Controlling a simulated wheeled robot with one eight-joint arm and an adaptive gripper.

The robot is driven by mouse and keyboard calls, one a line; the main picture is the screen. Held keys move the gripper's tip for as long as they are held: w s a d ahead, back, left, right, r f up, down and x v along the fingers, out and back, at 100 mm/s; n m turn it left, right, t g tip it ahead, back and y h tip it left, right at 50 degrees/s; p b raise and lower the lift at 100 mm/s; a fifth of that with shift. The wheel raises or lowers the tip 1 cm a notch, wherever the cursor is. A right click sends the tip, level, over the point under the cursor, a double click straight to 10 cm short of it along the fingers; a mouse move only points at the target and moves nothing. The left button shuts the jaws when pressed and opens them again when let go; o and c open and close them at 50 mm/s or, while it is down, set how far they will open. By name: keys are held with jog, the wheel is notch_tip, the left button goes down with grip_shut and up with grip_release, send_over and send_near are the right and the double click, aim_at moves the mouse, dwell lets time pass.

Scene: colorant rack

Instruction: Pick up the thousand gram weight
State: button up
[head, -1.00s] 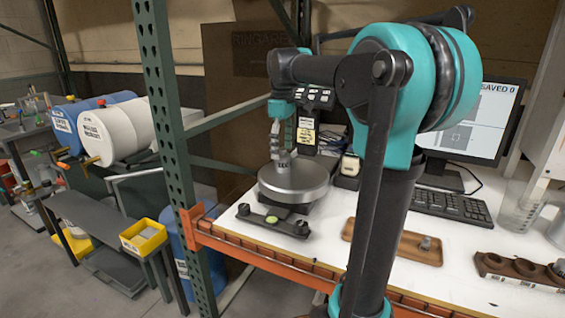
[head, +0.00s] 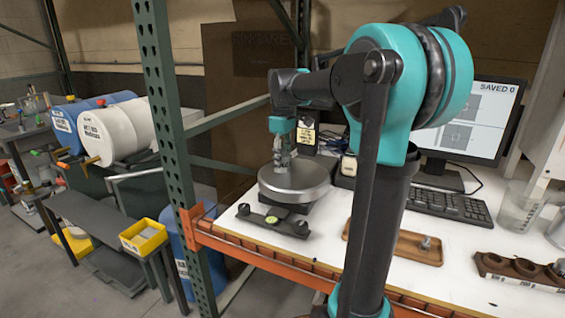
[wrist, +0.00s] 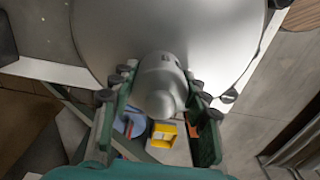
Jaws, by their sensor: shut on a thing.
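The thousand gram weight (wrist: 162,80) is a silvery metal cylinder with a rounded knob. In the wrist view it sits between the two green, dark-padded fingers of my gripper (wrist: 165,98), with the round metal pan (wrist: 220,30) behind it. In the head view my gripper (head: 281,150) points down over the pan (head: 295,183) of a scale and is shut on the weight. The weight's lower part is small there and partly covered by the fingers. I cannot tell whether its base touches the pan.
A wooden tray (head: 365,240) holds a small metal weight (head: 426,243). A weight holder (head: 520,280) with round holes is at the right. A keyboard (head: 447,206), monitor (head: 470,120) and clear beaker (head: 520,207) stand behind. A green rack post (head: 172,150) rises left of the bench.

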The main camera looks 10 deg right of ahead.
grip_shut()
